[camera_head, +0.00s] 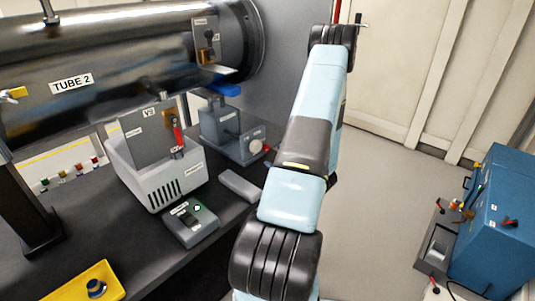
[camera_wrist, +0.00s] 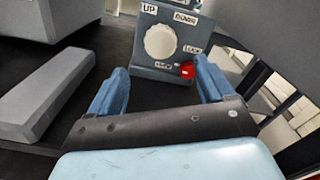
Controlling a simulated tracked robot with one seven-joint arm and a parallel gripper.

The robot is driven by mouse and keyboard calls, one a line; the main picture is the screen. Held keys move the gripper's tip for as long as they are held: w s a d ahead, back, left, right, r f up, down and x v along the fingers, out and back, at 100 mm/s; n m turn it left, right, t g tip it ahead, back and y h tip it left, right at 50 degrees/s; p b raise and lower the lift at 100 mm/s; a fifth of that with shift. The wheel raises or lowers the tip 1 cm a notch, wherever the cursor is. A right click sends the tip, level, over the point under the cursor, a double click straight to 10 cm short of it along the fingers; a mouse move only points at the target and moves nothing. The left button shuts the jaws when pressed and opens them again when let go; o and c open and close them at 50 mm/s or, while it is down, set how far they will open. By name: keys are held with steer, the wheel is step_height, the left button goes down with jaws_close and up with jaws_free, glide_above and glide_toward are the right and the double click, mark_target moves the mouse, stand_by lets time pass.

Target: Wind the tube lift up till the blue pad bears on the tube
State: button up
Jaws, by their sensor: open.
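The tube lift (camera_head: 228,128) is a grey block on the bench, under the right end of the dark tube (camera_head: 130,55) labelled TUBE 2. Its blue pad (camera_head: 226,90) sits just below the tube; I cannot tell whether they touch. In the wrist view the lift's front shows a round pale knob (camera_wrist: 161,41) between UP and DOWN labels. A red lever end (camera_wrist: 187,70) is below it, near smaller labels. My gripper (camera_wrist: 158,84) is open and empty, its blue fingers pointing toward the panel, short of the knob. The head view does not clearly show the fingers.
A grey box (camera_head: 158,182) with a valve plate stands left of the lift. A small control box (camera_head: 191,222) and a flat grey bar (camera_head: 240,186) lie in front. A yellow tray (camera_head: 72,289) is front left. A blue cabinet (camera_head: 490,220) stands right, beyond open floor.

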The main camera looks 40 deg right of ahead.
steer(key=s, duration=0.4)
steer(key=shift+s+d, duration=0.15)
